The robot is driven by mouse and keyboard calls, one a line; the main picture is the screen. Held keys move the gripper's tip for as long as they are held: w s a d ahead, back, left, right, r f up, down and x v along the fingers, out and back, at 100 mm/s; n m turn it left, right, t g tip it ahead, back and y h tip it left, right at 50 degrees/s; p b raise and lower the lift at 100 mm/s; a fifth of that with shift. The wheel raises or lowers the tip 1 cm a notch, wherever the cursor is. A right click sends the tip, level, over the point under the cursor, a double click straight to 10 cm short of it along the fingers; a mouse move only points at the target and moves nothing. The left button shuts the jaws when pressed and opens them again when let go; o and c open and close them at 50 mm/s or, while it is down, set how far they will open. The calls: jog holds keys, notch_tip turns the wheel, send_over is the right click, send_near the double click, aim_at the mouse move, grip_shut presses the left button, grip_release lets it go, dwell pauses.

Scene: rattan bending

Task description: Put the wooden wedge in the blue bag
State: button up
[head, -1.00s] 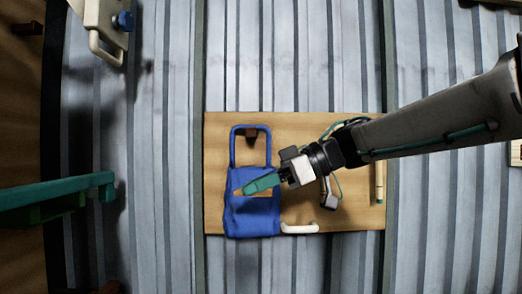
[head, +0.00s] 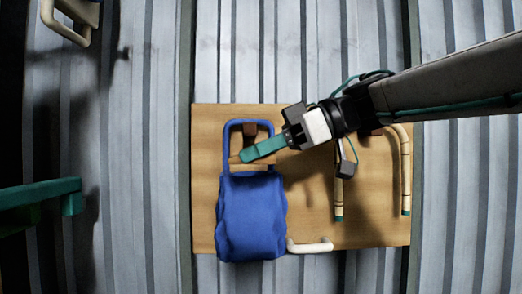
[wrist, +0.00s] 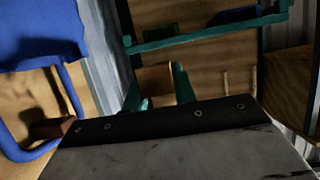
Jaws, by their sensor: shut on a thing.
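The blue bag (head: 252,218) lies on a wooden board, its handle loop toward the top of the head view. In the wrist view the bag (wrist: 38,35) is at upper left. My gripper (head: 250,154) is over the handle loop, beyond the bag's body. Its teal fingers are shut on a light-brown wooden wedge (head: 247,168), partly covered by them. In the wrist view the wedge (wrist: 157,85) shows between the fingers, its lower part hidden by my gripper's body. The wedge is outside the bag's body; its height over the board is unclear.
A dark brown block (head: 249,130) sits within the handle loop. On the board (head: 207,205) are a white curved piece (head: 311,246), a straight rattan pole (head: 338,205) and a bent one (head: 405,165). A teal bar (head: 40,194) juts in at left. Ridged floor surrounds the board.

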jog(key=w+f, duration=0.2)
jog(key=w, duration=1.2)
jog(key=shift+w+a, duration=0.2)
jog(key=shift+w, duration=0.1)
dwell(0.4)
jog(key=o, duration=1)
jog(key=shift+s, duration=0.15)
